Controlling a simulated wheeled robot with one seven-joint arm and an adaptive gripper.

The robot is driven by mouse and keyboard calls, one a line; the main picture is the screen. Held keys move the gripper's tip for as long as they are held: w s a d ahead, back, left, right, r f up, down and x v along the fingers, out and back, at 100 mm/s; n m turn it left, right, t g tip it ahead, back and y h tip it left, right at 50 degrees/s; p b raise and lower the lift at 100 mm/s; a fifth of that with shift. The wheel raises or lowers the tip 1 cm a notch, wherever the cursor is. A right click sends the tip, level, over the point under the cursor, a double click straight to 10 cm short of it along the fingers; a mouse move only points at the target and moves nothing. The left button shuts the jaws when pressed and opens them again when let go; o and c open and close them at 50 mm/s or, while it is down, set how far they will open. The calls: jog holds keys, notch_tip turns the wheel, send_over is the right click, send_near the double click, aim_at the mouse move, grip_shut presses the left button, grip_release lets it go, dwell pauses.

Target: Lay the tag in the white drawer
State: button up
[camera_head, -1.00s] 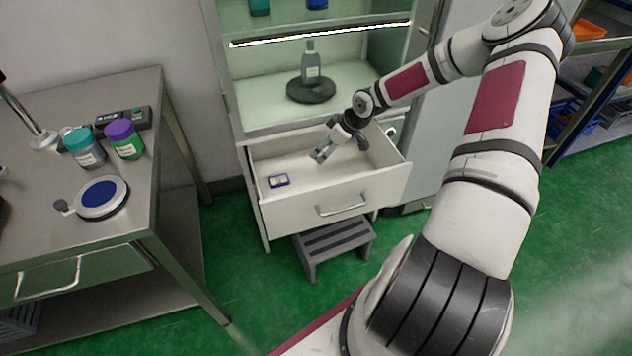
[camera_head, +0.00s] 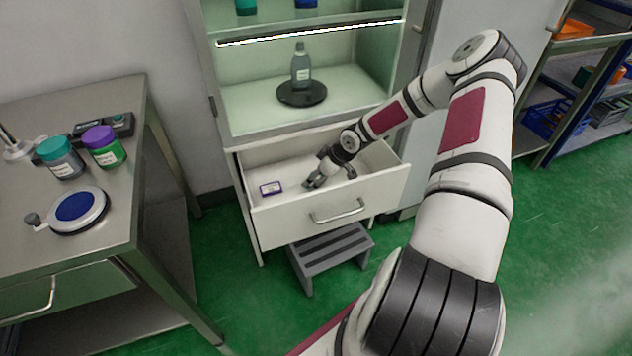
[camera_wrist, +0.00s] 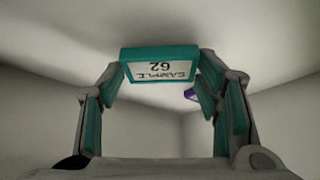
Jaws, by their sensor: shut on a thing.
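The tag (camera_wrist: 160,68) has a teal frame and a white face marked "SAMPLE 62", upside down in the wrist view. My gripper (camera_wrist: 160,76) is shut on it, with a fingertip at each side. The white drawer (camera_head: 290,218) is pulled open under the cabinet. In the head view my gripper (camera_head: 312,183) is inside the drawer, low over its floor, and the tag cannot be made out there. I cannot tell whether the tag touches the drawer floor.
A purple-framed tag (camera_head: 271,188) lies in the drawer left of my gripper. A grey bottle (camera_head: 301,66) stands on a dark disc in the cabinet above. A grey step stool (camera_head: 330,250) is under the drawer. A metal table (camera_head: 100,215) with jars stands at the left.

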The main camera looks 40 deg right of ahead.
jog(key=shift+w+f, duration=0.1)
jog(key=shift+f, duration=0.8)
jog(key=o, duration=1)
jog(key=shift+f, duration=0.1)
jog(key=shift+o, duration=0.2)
